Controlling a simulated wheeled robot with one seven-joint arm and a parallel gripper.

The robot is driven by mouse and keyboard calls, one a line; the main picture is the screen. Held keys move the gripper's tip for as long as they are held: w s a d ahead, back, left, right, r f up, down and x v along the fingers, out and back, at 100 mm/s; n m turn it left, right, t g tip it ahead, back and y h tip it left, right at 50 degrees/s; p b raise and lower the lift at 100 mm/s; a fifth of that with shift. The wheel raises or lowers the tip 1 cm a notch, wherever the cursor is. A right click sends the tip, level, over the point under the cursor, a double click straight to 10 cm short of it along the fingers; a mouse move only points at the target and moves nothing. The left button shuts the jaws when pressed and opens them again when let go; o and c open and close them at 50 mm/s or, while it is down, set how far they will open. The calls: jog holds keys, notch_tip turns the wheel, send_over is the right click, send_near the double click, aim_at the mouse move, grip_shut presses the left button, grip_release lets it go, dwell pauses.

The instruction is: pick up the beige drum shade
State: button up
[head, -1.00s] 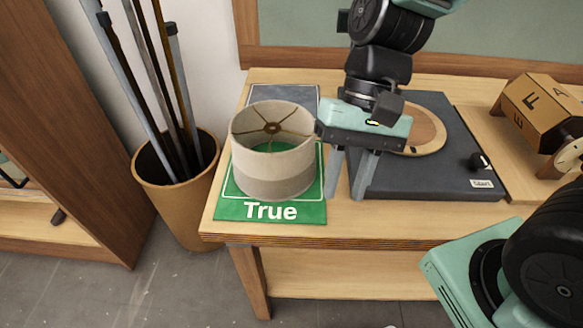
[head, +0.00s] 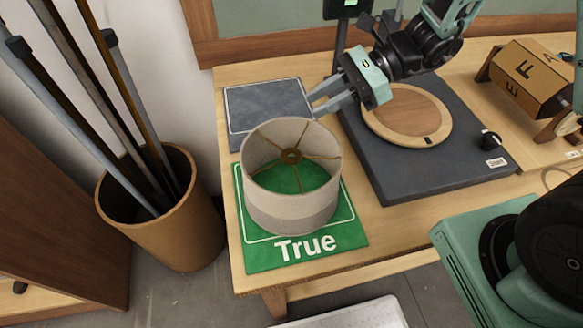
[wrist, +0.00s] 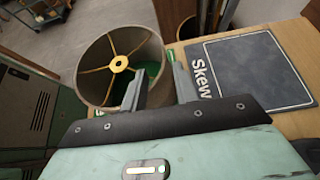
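The beige drum shade (head: 292,212) stands upright, open end up, on the green "True" mat (head: 262,258). Its brass spider and ring show inside. My gripper (head: 313,104) is above the table by the far right rim of the shade, its fingers pointing left. The fingers are apart and hold nothing. In the wrist view the shade (wrist: 91,80) lies ahead and to the left. There the gripper fingers (wrist: 158,72) appear on either side of the line of its near right rim. I cannot tell their height over it, and no contact shows.
A slate "Skew" mat (head: 268,100) lies behind the shade, empty. A dark turntable-like base with a round wooden disc (head: 408,112) stands right. A lettered wooden block (head: 530,72) is farther right. A bin (head: 165,232) with long rods stands left of the table.

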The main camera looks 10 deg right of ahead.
jog(key=p, duration=0.2)
send_over(283, 137)
jog(key=d, duration=0.1)
notch_tip(283, 137, down, 3)
jog(key=shift+s+f, duration=0.1)
jog(key=shift+f, duration=0.05)
jog(key=shift+d, duration=0.1)
grip_shut()
